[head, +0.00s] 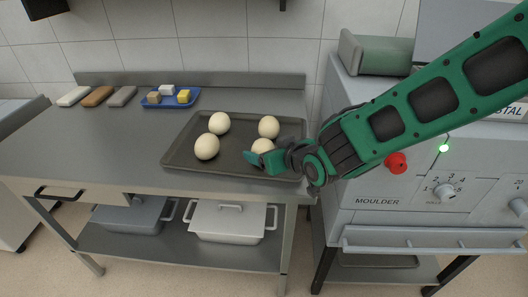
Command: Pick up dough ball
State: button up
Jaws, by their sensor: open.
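Several pale, round dough balls sit on a dark grey tray (228,173) on the steel table. One dough ball (219,123) is at the back left of the tray, one (207,146) at the front left, and one (269,127) at the back right. A further dough ball (262,146) at the front right is partly hidden by my gripper. My gripper (258,160) is open, low over the tray's right side, right at this front-right ball. I cannot tell whether its fingers touch the ball.
A blue tray (153,104) with several small blocks and loaf-shaped items (97,96) lie at the table's back left. The moulder machine (378,202) stands close on the right. Lidded bins (232,220) sit on the lower shelf. The table's left middle (110,145) is clear.

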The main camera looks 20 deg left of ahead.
aim_at(267, 146)
jog(key=shift+w+a+f, duration=0.1)
jog(key=shift+w+a, duration=0.05)
jog(key=shift+c, duration=0.7)
jog(key=c, duration=1.1)
jog(key=shift+r, duration=0.6)
notch_tip(267, 146, up, 2)
jog(key=shift+w+r, duration=0.1)
jog(key=shift+r, duration=0.15)
jog(key=s+a+r, duration=0.5)
jog(key=s+r, duration=0.2)
jog(key=s, duration=0.3)
jog(key=shift+s+a+r, duration=0.2)
jog(key=shift+s+a, duration=0.05)
